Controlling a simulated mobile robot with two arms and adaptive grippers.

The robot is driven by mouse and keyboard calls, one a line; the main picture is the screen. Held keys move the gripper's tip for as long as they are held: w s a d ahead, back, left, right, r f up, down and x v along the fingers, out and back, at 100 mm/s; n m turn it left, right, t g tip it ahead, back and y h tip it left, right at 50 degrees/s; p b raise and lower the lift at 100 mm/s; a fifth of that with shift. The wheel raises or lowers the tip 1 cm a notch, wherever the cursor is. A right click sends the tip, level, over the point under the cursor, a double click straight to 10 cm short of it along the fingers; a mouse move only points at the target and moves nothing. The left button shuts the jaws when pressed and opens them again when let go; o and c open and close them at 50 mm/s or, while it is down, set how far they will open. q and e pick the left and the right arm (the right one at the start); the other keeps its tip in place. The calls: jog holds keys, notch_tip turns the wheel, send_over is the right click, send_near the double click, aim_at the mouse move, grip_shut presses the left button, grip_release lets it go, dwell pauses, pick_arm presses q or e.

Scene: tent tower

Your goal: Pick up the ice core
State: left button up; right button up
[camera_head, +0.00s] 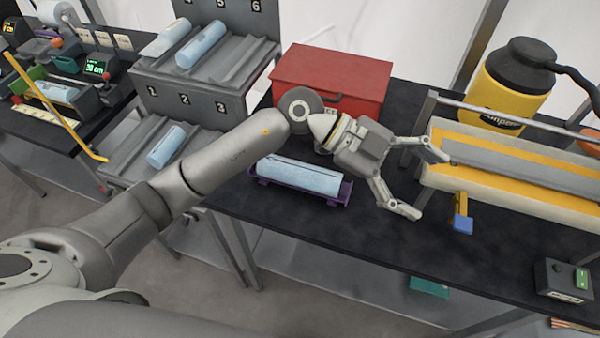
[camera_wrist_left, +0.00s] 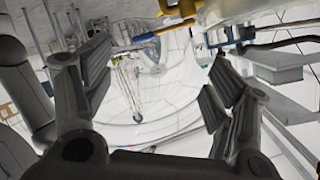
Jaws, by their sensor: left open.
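In the head view an ice core (camera_head: 300,176), a pale blue cylinder, lies in a purple cradle (camera_head: 318,196) on the black table. My left gripper (camera_head: 430,183) is open and empty. It is to the right of this ice core and apart from it, its fingers pointing right toward the yellow-edged trough. The left wrist view shows the open fingers (camera_wrist_left: 160,100) with nothing between them. Other pale blue cores lie in the grey numbered rack: one on the lower tier (camera_head: 166,147) and two on the upper tier, including this one (camera_head: 202,45). My right gripper is not in view.
A red box (camera_head: 330,75) stands behind the cradle. A yellow and black jug (camera_head: 512,88) stands at the back right. A metal rail (camera_head: 510,116) runs above the yellow-edged trough (camera_head: 520,185). A blue-ended yellow handle (camera_head: 462,212) sticks out in front. The table's front middle is clear.

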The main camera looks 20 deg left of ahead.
pick_arm(q)
jog(key=w+a+f+n+y, duration=0.1)
jog(key=w+a+f+y, duration=0.2)
jog(key=a+f+y, duration=0.3)
jog(key=n+t+y, duration=0.1)
jog(key=n+y, duration=0.4)
jog(key=y, duration=0.3)
send_over(300, 166)
jog(key=shift+d+f, duration=0.3)
jog(key=shift+f, duration=0.05)
jog(key=shift+a+f, duration=0.25)
notch_tip(300, 166, down, 5)
jog(key=shift+r+p, duration=0.2)
jog(key=shift+p, duration=0.45)
jog(key=shift+f+p, duration=0.45)
jog(key=shift+f, duration=0.1)
notch_tip(300, 166, down, 4)
jog(key=shift+s+r+p, duration=0.1)
jog(key=shift+r+p, duration=0.1)
jog(key=shift+p, duration=0.55)
jog(key=shift+f, duration=0.4)
